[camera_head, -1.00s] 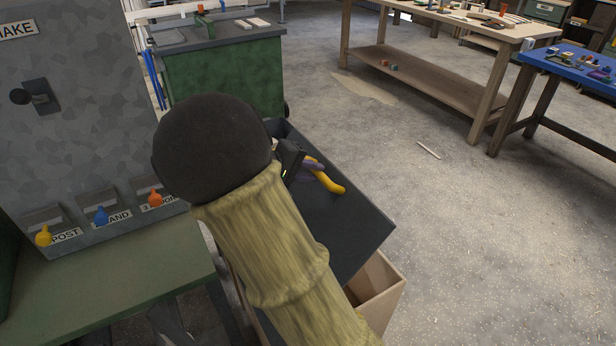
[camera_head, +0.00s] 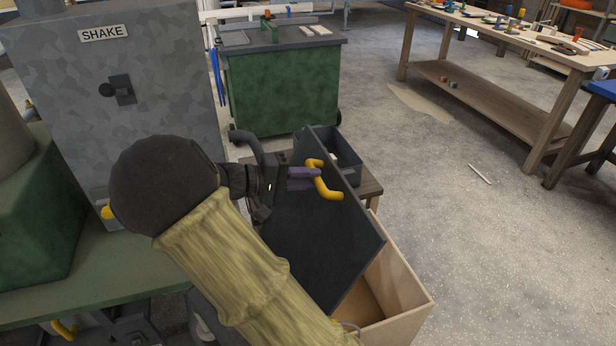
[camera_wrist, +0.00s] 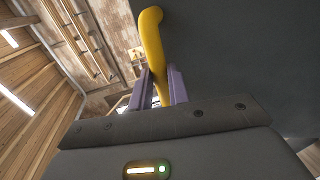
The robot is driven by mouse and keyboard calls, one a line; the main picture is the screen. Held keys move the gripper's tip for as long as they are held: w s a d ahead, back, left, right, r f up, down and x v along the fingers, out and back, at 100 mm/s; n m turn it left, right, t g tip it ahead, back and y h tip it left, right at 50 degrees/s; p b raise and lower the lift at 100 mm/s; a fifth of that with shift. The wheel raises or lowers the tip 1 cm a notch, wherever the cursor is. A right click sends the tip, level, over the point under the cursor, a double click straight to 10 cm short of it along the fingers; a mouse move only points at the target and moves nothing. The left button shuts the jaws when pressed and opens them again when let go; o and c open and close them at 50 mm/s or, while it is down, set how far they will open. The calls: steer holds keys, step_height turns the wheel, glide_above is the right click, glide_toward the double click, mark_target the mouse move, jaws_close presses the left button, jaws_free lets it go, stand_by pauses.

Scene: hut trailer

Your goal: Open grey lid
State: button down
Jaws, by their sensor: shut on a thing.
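The grey lid (camera_head: 325,240) is a dark grey flat panel with a yellow handle (camera_head: 328,188). It stands tilted up steeply at the back of a pale wooden box (camera_head: 405,308), and part of the box's inside shows. My gripper (camera_head: 308,178) has purple fingers and is shut on the yellow handle. In the wrist view the fingers (camera_wrist: 158,88) close around the yellow handle (camera_wrist: 152,35), with the lid's dark face (camera_wrist: 225,55) behind it. My arm hides the lid's lower left part and some of the box.
A grey machine (camera_head: 135,150) marked SHAKE and a green bench (camera_head: 110,265) stand close on the left. A dark bin (camera_head: 345,160) is behind the lid. A green cabinet (camera_head: 280,90) stands farther back. The floor (camera_head: 470,240) to the right is mostly clear.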

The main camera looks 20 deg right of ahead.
steer(key=c, duration=1.3)
jaws_free()
steer(key=shift+a, duration=0.15)
steer(key=p+v, duration=0.1)
steer(key=v, duration=1.6)
steer(key=shift+r+p, duration=0.15)
steer(key=shift+p, duration=0.2)
steer(key=shift+w, duration=0.1)
